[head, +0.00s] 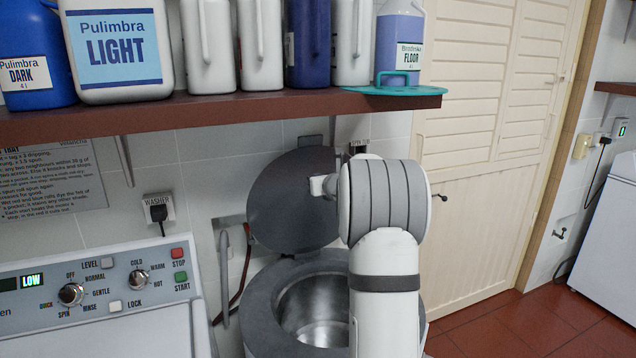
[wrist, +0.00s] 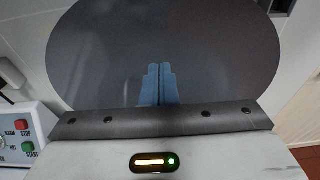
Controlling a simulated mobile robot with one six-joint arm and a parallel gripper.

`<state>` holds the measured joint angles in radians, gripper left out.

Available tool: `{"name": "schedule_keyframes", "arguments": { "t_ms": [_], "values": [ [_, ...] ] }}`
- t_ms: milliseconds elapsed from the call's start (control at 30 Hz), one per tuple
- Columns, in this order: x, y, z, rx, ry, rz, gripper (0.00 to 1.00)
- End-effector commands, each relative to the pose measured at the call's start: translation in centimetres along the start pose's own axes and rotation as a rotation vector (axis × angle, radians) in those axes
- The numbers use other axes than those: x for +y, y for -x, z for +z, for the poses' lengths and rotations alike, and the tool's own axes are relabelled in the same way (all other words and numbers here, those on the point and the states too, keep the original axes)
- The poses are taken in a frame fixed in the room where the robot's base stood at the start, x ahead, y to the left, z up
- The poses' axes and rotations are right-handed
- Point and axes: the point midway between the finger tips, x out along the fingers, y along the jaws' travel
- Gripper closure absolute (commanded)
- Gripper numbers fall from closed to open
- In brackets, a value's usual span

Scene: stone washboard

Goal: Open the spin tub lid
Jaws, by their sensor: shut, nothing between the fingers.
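The round dark grey spin tub lid (head: 285,200) stands raised, close to upright, at the back of the spin tub. It also fills the upper part of the wrist view (wrist: 100,60). The spin tub (head: 262,310) shows its dark rim and an open, empty-looking metal drum, partly hidden by my arm. My gripper (wrist: 158,70) is shut, its two blue fingers together with nothing between them, pointing at the lid's face. I cannot tell whether the fingertips touch the lid.
A washer (head: 120,325) with a control panel stands at the left. Above, a brown shelf (head: 230,108) holds several bottles and overhangs the lid. A cream louvred door (head: 470,200) is behind at the right. Tiled floor (head: 535,325) is clear at the lower right.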

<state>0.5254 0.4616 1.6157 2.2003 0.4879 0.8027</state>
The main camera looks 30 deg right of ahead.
Motion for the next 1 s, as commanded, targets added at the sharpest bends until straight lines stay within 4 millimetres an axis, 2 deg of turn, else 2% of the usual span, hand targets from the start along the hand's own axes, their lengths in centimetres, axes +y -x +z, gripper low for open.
{"name": "schedule_keyframes", "arguments": {
  "t_ms": [200,400,600,867,967,1000],
  "values": [
    [0.1,4.4,2.1,-0.004,0.003,0.0,1.0],
    [0.1,7.6,3.9,-0.003,0.002,0.0,1.0],
    [0.1,8.9,4.5,0.0,0.0,0.002,1.0],
    [0.1,9.0,4.6,0.0,0.0,0.002,1.0],
    [4.0,10.2,4.5,0.026,0.158,0.083,1.0],
    [6.3,10.9,4.2,0.039,0.256,0.132,1.0]
  ]
}}
